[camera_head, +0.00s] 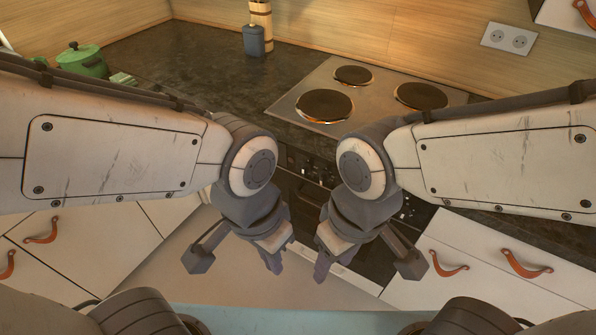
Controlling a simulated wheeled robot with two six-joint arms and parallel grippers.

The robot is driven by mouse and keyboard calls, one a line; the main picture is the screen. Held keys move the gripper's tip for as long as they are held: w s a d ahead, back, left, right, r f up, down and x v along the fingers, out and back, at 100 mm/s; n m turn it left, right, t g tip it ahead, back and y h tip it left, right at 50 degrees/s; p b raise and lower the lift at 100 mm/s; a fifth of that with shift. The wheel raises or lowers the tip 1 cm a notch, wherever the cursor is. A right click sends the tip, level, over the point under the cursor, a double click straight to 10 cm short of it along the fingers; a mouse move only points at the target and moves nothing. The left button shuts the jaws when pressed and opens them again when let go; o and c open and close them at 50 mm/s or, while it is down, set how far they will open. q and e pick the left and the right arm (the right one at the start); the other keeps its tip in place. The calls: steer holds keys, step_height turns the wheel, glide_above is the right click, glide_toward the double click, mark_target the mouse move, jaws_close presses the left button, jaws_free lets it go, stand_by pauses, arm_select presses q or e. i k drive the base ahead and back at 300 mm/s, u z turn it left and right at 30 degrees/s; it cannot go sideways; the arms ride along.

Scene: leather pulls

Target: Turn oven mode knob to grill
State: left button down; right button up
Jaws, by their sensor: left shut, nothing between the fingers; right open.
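The oven (372,262) is the dark front below the hob, between and behind my two arms. Its control panel (312,168) shows only in part as a dark strip with small pale marks. My wrists cover much of it, and I cannot pick out the mode knob or its setting. My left gripper (273,262) is shut and empty, pointing down in front of the oven. My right gripper (322,268) is open and empty, close beside it on the right. Neither visibly touches the oven.
A hob (378,76) with several round plates is set in the dark countertop (190,62). A green pot (82,60) stands at the back left and a blue-grey container (254,40) at the back. White drawers with leather pulls (526,264) flank the oven.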

mark_target(307, 169)
steer(key=z, duration=1.3)
steer(key=k, duration=0.95)
steer(key=u, duration=1.5)
steer(key=i, duration=0.5)
steer(key=z, duration=0.05)
